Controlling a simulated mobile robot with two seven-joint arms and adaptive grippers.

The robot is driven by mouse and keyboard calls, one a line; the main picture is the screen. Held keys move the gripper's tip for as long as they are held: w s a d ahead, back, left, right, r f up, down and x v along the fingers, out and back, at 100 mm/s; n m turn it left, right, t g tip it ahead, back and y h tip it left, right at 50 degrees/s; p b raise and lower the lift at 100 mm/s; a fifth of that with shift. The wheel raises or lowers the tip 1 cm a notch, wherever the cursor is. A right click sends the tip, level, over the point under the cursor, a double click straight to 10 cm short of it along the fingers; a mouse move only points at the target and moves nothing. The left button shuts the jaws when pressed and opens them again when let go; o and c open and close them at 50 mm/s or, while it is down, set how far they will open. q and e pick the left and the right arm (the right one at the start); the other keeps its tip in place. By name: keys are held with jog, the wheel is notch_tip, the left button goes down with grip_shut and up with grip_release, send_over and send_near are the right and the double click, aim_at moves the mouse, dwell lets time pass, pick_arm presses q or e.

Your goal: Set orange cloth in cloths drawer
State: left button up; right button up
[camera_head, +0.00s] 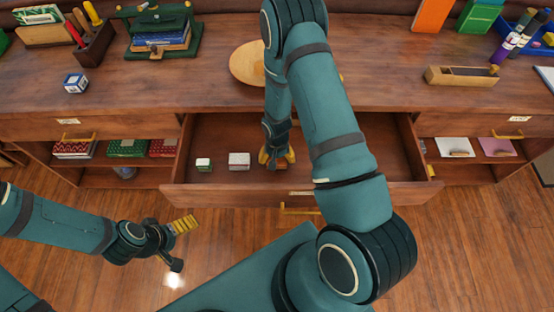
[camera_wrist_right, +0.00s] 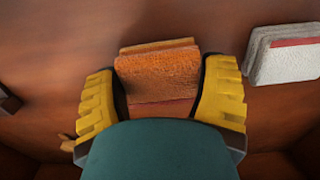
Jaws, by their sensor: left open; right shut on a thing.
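The orange cloth (camera_wrist_right: 157,75), a small folded stack, is between the yellow fingers of my right gripper (camera_wrist_right: 163,100) in the right wrist view. My right gripper (camera_head: 277,158) is shut on it, low inside the open drawer (camera_head: 230,197). In the head view the fingers and arm mostly hide the cloth. A white folded cloth (camera_head: 239,160) and a green-and-white one (camera_head: 204,165) lie in the drawer to the left. A white folded stack with a red layer (camera_wrist_right: 285,55) shows in the wrist view. My left gripper (camera_head: 180,246) is open and empty, in front of the drawer at left.
Shelves beside the drawer hold red and green boxes (camera_head: 127,148). The drawer's right part looks bare.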

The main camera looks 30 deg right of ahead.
jog(key=shift+f, duration=0.4)
jog(key=shift+f, duration=0.2)
jog(key=o, duration=1.2)
jog(key=shift+c, duration=0.2)
jog(key=shift+r, duration=0.1)
jog(key=shift+r, duration=0.15)
notch_tip(320, 180, up, 12)
jog(key=p, duration=0.2)
jog(key=shift+s+a, duration=0.1)
